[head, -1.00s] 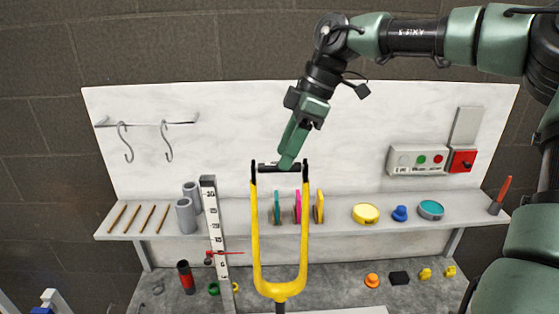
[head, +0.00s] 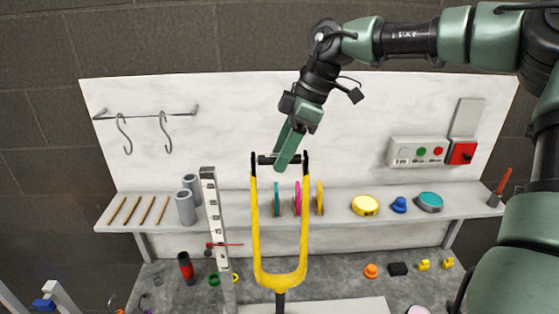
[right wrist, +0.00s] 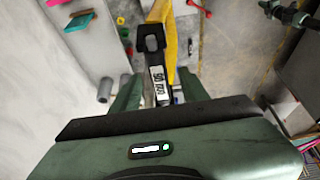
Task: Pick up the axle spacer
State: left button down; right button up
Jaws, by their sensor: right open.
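The axle spacer (head: 266,160) is a dark bar lying across the top of the yellow fork (head: 262,277), between its two black tips. My right gripper (head: 281,168) is open and reaches down over the spacer, hiding part of it in the head view. In the right wrist view the spacer (right wrist: 160,83) carries a white label and lies between the two green fingers (right wrist: 158,98). Gaps show beside it, and whether a finger touches it cannot be told. The black fork tip (right wrist: 151,40) is just beyond the fingers. My left gripper is not in view.
A control box (head: 417,152) with a red switch is on the panel. Small parts lie on the surface below.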

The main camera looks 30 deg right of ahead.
grip_shut()
jog(key=shift+r+p, duration=0.4)
jog(key=shift+r+b, duration=0.25)
jog(key=shift+b, duration=0.1)
notch_tip(320, 180, up, 27)
jog(key=p, duration=0.4)
jog(key=shift+r, duration=0.15)
